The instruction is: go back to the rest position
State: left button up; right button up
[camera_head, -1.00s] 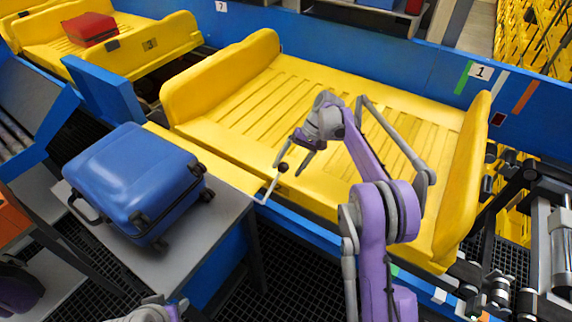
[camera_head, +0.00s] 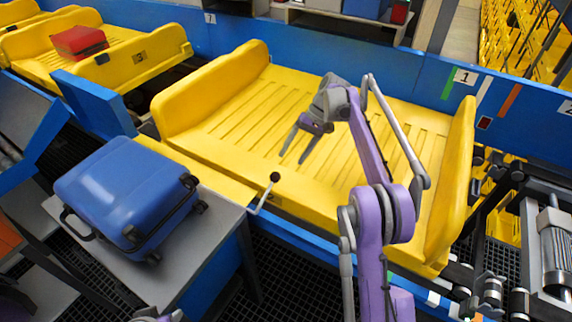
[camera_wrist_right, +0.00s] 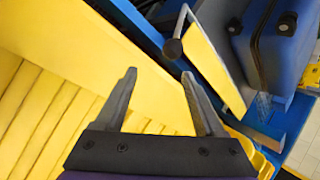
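My right gripper (camera_head: 293,150) hangs above the empty yellow tray (camera_head: 205,118) in the head view. Its two fingers are apart with nothing between them. In the right wrist view, my right gripper (camera_wrist_right: 160,90) is also open and empty, over the tray's edge. A lever with a dark ball knob (camera_head: 274,177) stands at the tray's near side, left of and apart from the fingers. It also shows in the right wrist view, where the knob (camera_wrist_right: 173,48) is beyond the fingertips. Of my left arm only a small piece shows at the bottom edge; its gripper is not visible.
A blue suitcase (camera_head: 125,190) lies on a grey table (camera_head: 178,262) at left. Another yellow tray (camera_head: 158,50) carries a red case (camera_head: 79,41) at the far left. A blue conveyor wall (camera_head: 330,45) runs behind. Black rollers and machinery stand at right.

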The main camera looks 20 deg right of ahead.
jog(key=shift+v, duration=1.15)
jog(key=shift+a, duration=0.1)
